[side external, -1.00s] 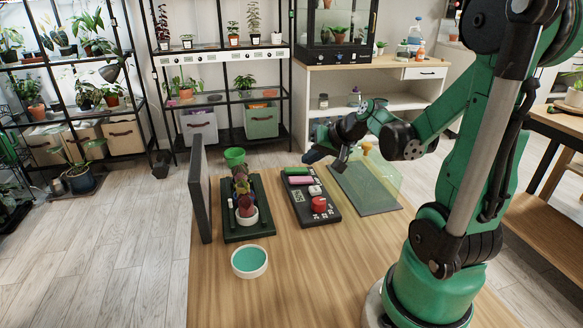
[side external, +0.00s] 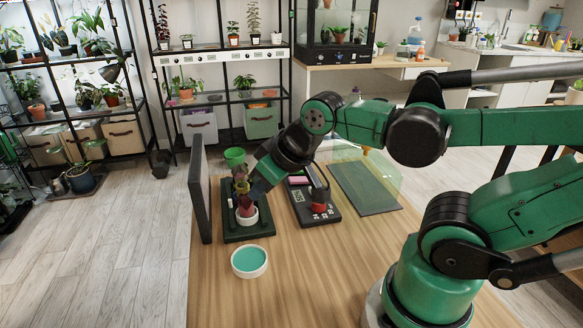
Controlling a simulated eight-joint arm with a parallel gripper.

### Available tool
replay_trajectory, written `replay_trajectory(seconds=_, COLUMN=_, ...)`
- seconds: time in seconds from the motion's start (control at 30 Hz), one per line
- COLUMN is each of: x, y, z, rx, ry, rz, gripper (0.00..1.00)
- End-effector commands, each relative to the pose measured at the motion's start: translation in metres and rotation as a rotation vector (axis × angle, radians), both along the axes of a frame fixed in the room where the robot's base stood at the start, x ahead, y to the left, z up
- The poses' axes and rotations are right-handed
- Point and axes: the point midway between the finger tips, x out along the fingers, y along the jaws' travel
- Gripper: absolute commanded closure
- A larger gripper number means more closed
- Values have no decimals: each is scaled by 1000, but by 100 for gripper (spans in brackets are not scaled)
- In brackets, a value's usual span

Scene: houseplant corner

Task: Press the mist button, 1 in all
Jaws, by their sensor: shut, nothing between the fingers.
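A dark control panel (side external: 325,217) lies on the table with several coloured parts. A red button (side external: 319,207) sits near its front and a pink one (side external: 298,181) farther back. Labels are too small to read, so I cannot tell which is the mist button. My gripper (side external: 257,191) is shut and empty, pointing down and left. In the picture it overlaps the potted plant (side external: 246,216) on the dark tray, left of the panel. I cannot tell whether it touches the plant. My arm hides part of the panel's back, including the green part.
The dark tray (side external: 246,234) holds the plant. A dark upright screen (side external: 200,190) stands at its left. A white bowl with teal inside (side external: 249,262) is in front, and a green pot (side external: 234,157) behind. A dark mat (side external: 365,188) with a clear cover lies right of the panel.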

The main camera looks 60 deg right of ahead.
Motion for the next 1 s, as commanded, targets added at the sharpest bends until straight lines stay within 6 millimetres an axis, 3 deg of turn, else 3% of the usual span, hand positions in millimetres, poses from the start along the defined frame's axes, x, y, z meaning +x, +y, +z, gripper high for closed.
replay_trajectory(seconds=0.13, x=6, y=-36, z=10, rx=13, ry=62, rz=-153, gripper=100)
replay_trajectory(seconds=0.27, x=7, y=-86, z=20, rx=43, ry=146, rz=-363, gripper=100)
replay_trajectory(seconds=0.4, x=-1, y=-136, z=28, rx=80, ry=228, rz=-566, gripper=100)
replay_trajectory(seconds=0.5, x=-9, y=-161, z=31, rx=106, ry=270, rz=-672, gripper=100)
replay_trajectory(seconds=0.7, x=-17, y=-181, z=32, rx=130, ry=303, rz=-758, gripper=100)
replay_trajectory(seconds=1.0, x=-17, y=-181, z=32, rx=130, ry=304, rz=-757, gripper=100)
